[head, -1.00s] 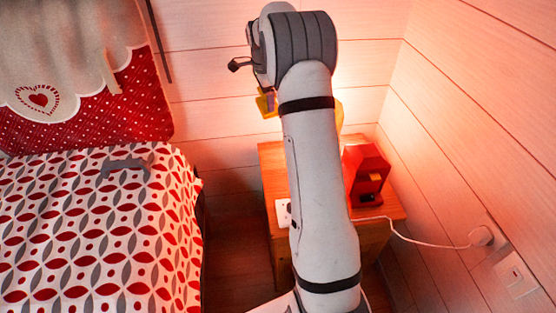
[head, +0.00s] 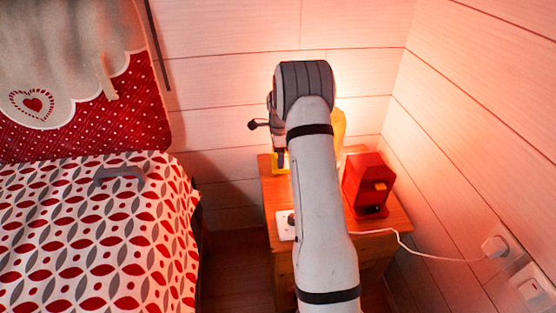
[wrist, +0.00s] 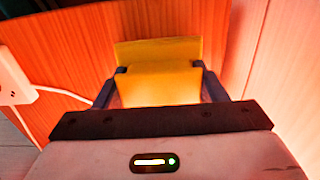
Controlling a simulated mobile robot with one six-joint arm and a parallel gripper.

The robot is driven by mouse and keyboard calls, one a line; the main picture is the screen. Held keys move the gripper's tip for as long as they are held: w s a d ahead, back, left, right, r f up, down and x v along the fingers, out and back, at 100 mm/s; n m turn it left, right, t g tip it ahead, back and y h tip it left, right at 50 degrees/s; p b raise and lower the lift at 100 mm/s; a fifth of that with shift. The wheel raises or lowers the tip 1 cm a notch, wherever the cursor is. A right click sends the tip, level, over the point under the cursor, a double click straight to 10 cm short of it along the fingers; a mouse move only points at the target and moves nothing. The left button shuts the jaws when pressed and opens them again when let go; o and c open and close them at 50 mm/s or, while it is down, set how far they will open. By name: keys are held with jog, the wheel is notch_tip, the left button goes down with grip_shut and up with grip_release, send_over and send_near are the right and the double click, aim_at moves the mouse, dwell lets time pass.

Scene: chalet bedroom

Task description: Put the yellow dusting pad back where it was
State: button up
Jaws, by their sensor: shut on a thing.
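The yellow dusting pad (wrist: 158,85) is between the two dark fingers of my gripper (wrist: 159,68) in the wrist view, with wood behind it. My gripper is shut on it. In the head view a small yellow part of the pad (head: 275,168) shows beside my gripper (head: 281,160), at the back left of the wooden nightstand (head: 280,195). My arm hides much of the nightstand top. I cannot tell whether the pad touches the wood.
A red box-like device (head: 366,183) stands on the nightstand's right. A glowing yellow lamp (head: 339,125) is partly behind my arm. A white socket block (head: 284,226) sits at the front left, and a white cord runs to a wall plug (head: 495,246). The bed (head: 90,240) is left.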

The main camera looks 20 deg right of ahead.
jog(key=shift+f, duration=0.7)
jog(key=shift+f, duration=0.1)
jog(key=o, duration=0.9)
